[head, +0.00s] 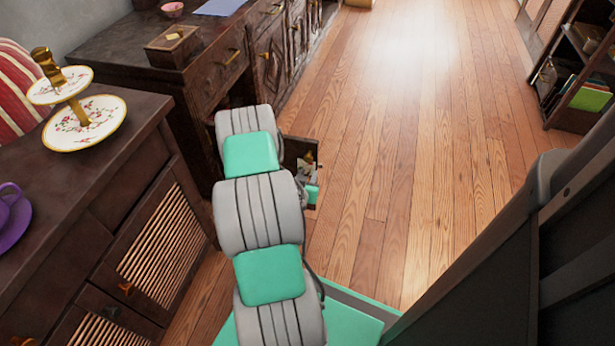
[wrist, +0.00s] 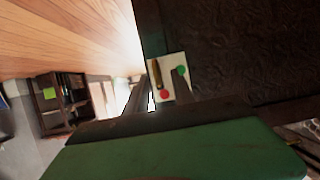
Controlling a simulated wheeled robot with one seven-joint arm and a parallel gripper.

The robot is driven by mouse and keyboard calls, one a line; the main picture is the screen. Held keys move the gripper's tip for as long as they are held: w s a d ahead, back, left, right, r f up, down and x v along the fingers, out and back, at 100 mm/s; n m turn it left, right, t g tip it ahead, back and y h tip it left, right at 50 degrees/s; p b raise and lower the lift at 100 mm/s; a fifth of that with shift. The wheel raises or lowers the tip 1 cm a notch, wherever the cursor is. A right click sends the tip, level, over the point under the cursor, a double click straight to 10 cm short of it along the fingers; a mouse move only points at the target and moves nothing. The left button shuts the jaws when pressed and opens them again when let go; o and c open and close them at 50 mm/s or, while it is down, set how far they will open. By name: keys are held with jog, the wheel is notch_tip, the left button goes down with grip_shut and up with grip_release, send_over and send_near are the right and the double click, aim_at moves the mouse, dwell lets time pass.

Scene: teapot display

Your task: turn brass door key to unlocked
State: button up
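In the wrist view a small white plate (wrist: 171,64) is mounted on a dark panel. It carries a red dot (wrist: 165,94) and a green dot (wrist: 182,70). The brass door key (wrist: 157,75) stands lengthwise up the picture on the plate, left of the green dot and just above the red one. My gripper (wrist: 160,92) points at the plate with its dark fingers apart, one on each side of the key. I cannot tell whether either finger touches it. In the head view my arm hides most of the panel, and the key is too small to make out.
Left of my arm stands a dark cabinet (head: 75,185) with a tiered cake stand (head: 83,122) and a purple cup and saucer (head: 8,215). A dark desk (head: 120,48) holds a wooden box (head: 173,47). The wooden floor (head: 400,130) to the right is clear.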

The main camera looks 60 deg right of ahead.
grip_shut()
dwell(0.6)
